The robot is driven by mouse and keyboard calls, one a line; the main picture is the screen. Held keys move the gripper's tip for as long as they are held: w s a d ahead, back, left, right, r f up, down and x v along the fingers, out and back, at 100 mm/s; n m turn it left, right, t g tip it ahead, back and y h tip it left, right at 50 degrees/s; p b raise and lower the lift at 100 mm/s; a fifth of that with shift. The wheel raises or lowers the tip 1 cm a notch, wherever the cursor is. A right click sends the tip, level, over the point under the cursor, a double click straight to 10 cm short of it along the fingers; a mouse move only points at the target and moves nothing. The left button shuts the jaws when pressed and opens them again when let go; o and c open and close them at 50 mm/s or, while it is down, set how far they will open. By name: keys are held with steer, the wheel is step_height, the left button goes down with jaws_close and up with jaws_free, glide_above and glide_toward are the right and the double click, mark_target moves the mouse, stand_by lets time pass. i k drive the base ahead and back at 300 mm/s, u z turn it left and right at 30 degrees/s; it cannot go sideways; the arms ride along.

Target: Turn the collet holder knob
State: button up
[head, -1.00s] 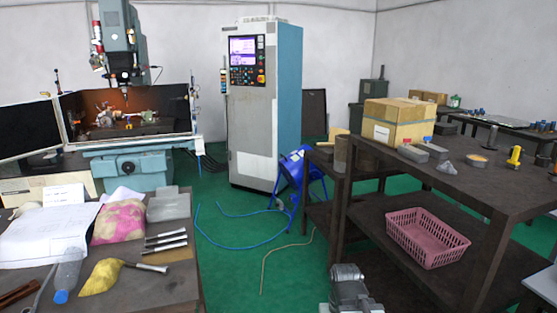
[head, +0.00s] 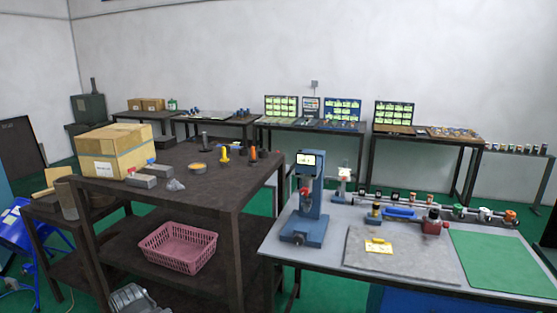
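I cannot make out the collet holder knob for certain at this size. On the grey workbench (head: 290,262) at the right, a small red device (head: 433,222) with a dark knob-like top stands at the back edge of a grey mat (head: 400,262). A blue press-like machine (head: 306,205) with a small display stands at the bench's left end. My gripper is not in view.
A dark shelf table (head: 215,188) stands left of the bench, with a cardboard box (head: 115,150) on top and a pink basket (head: 178,247) below. A green mat (head: 505,262) lies at the bench's right. Dark tables line the back wall.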

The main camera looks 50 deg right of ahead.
mark_target(305, 190)
steer(key=z, duration=1.15)
